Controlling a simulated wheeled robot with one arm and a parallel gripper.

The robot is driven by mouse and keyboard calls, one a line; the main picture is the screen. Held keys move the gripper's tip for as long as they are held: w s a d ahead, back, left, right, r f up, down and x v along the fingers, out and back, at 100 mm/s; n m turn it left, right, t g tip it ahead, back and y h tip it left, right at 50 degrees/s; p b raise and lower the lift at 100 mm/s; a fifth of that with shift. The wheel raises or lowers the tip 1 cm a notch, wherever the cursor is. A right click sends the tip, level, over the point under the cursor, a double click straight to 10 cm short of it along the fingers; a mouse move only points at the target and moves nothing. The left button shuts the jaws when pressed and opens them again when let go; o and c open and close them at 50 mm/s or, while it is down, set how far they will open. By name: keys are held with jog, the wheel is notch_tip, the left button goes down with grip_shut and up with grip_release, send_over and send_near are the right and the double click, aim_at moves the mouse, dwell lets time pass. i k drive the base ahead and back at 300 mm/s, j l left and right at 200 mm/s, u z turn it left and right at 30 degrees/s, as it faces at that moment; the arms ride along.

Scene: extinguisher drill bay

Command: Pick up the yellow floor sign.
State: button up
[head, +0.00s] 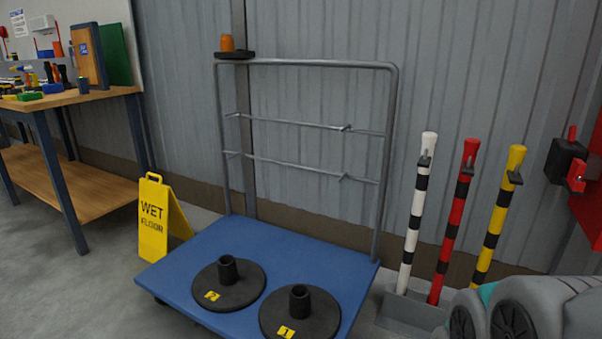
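The yellow floor sign (154,222) stands upright on the concrete floor at the left of the head view. It is an opened A-frame with "WET FLOOR" in dark letters and a handle loop at its top. It stands beside the left corner of a blue cart, close to it; I cannot tell whether they touch. Part of its rear leaf shows to the right of the front panel.
The blue cart (250,240) carries two black round bases (228,284) and a tall grey rail. A wooden workbench (75,97) with tools stands at the left. Striped poles (445,235) stand in a grey holder at the right. Open floor lies in front of the sign.

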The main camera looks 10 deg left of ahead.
aim_at(153, 197)
jog(key=i+j, duration=0.3)
jog(key=j, duration=0.45)
jog(key=i+j, duration=0.3)
jog(key=j, duration=0.4)
jog(key=i+j, duration=0.3)
jog(key=j, duration=0.45)
jog(key=i+j, duration=0.3)
jog(key=j, duration=0.4)
jog(key=i+j, duration=0.3)
jog(key=j, duration=0.45)
jog(key=i+j, duration=0.3)
jog(key=j, duration=0.45)
jog(key=i+j, duration=0.25)
jog(key=j, duration=0.45)
jog(key=i+j, duration=0.3)
jog(key=j, duration=0.45)
